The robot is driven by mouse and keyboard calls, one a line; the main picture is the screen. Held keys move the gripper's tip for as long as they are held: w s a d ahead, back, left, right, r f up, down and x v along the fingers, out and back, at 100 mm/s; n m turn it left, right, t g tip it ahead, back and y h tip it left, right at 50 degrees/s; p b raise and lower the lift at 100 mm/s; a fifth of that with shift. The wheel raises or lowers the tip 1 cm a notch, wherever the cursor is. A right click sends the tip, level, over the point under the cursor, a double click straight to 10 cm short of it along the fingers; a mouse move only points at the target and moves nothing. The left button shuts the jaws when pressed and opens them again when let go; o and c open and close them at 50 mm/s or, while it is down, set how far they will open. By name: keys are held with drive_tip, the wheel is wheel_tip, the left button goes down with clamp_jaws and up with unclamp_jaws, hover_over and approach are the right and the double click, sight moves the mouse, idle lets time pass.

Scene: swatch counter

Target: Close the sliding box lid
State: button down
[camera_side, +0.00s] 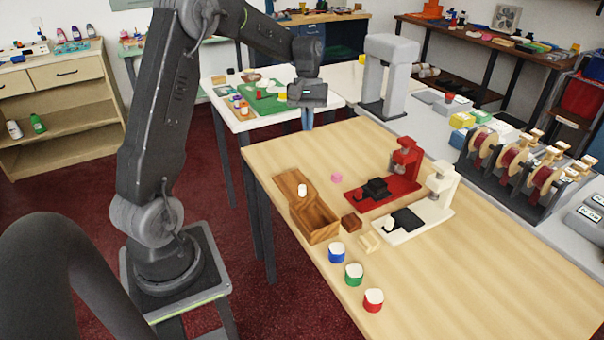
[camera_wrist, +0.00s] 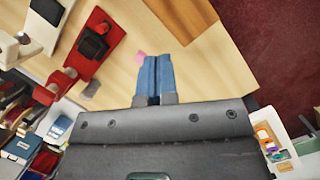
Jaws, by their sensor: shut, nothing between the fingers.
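The wooden box (camera_side: 322,236) sits near the left edge of the wooden table. Its sliding lid (camera_side: 287,184), with a small white knob (camera_side: 302,190), lies toward the far end, leaving the near part of the box open. In the wrist view, a brown wooden surface, likely the lid (camera_wrist: 190,14), shows at the top, cut off by the frame. My gripper (camera_side: 307,125) is beyond the box, above the far part of the table and apart from the lid. Its blue fingers (camera_wrist: 153,78) are together and empty in the wrist view.
A pink piece (camera_side: 337,177) lies right of the lid. A red press (camera_side: 385,188) and a white press (camera_side: 420,218) stand farther right. Small brown and pale blocks (camera_side: 369,242) are beside the box. Blue, green and red pots (camera_side: 354,275) line the near left edge. The near right table is clear.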

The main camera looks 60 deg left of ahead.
drive_tip(key=a+f+n+h, duration=0.1)
drive_tip(key=a+f+n, duration=0.1)
drive_tip(key=a+f, duration=0.2)
approach(302, 181)
drive_tip(key=shift+g, duration=0.3)
drive_tip(key=x, duration=0.4)
drive_tip(key=shift+w+d+f, duration=0.1)
drive_tip(key=shift+d+f, duration=0.1)
drive_tip(key=shift+f, duration=0.2)
drive_tip(key=d, duration=0.1)
drive_tip(key=s+d, duration=0.1)
drive_tip(key=shift+s+d+f, duration=0.15)
drive_tip(key=shift+d+f, duration=0.05)
drive_tip(key=shift+d, duration=0.15)
drive_tip(key=shift+s+d, duration=0.25)
drive_tip(key=shift+d, duration=0.2)
